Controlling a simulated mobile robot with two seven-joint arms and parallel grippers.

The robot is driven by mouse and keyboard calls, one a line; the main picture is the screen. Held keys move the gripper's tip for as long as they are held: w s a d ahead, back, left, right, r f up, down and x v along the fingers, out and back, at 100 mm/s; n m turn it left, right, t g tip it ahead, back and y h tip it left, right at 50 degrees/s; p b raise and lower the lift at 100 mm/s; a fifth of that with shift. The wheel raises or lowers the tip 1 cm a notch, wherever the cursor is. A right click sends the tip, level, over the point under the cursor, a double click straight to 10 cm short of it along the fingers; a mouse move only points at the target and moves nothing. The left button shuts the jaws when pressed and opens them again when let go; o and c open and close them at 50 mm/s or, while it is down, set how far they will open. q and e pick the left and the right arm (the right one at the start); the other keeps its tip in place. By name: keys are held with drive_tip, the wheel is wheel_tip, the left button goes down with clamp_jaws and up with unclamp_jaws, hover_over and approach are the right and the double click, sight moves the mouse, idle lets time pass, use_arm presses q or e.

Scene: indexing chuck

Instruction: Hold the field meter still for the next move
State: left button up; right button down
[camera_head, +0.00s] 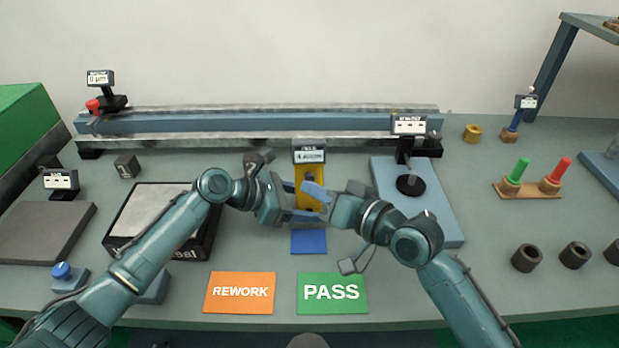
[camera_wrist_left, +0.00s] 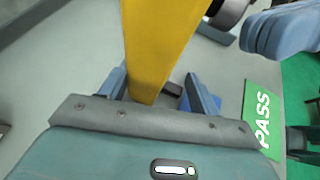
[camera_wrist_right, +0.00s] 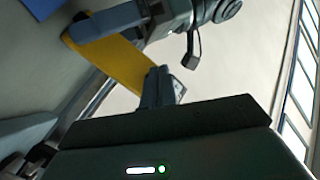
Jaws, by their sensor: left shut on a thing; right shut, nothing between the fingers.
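The field meter is a yellow upright body (camera_head: 310,172) with a small display at its top, in the middle of the bench in the head view. My left gripper (camera_head: 305,202) is shut on the meter from the left. In the left wrist view the yellow body (camera_wrist_left: 158,40) stands between the two blue fingers (camera_wrist_left: 160,95). My right gripper (camera_head: 327,197) is shut and empty, close on the right side of the meter. In the right wrist view its fingers (camera_wrist_right: 157,87) are together, with the yellow meter (camera_wrist_right: 115,62) beyond them. Whether they touch it I cannot tell.
A blue pad (camera_head: 309,242) lies in front of the meter. An orange REWORK card (camera_head: 240,292) and a green PASS card (camera_head: 332,293) lie near the front edge. A blue-grey plate with a black puck (camera_head: 411,185) stands right. A long rail (camera_head: 260,122) runs behind.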

drive_tip(key=shift+w, duration=0.5)
idle(0.8)
drive_tip(key=shift+s, duration=0.95)
drive_tip(key=shift+s+d, duration=0.1)
drive_tip(key=shift+s, duration=2.4)
use_arm(q)
drive_tip(key=o, duration=0.8)
drive_tip(key=shift+o, duration=0.2)
